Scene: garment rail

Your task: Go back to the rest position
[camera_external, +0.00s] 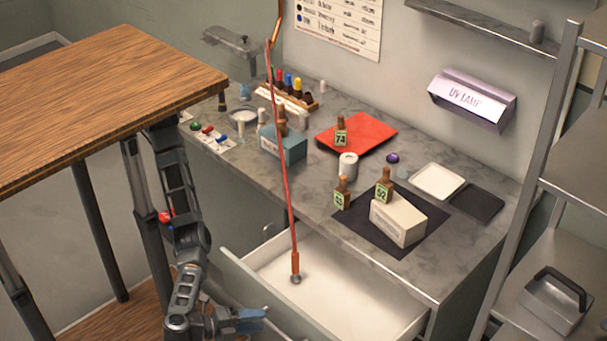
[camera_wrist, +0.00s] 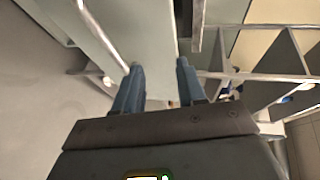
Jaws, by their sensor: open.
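My gripper (camera_external: 250,318) is low at the bottom of the external view, left of and below the open drawer's front. In the wrist view its two blue-grey fingers (camera_wrist: 158,80) stand apart with nothing between them. The gripper is open and empty. My arm comes down beside the wooden table, partly hidden by it.
The open white drawer (camera_external: 345,295) juts from the grey worktop (camera_external: 310,190). The wooden table (camera_external: 100,90) stands at left. A metal shelf (camera_external: 555,220) is at right. Stamps, a white box (camera_external: 398,218) and trays cover the worktop.

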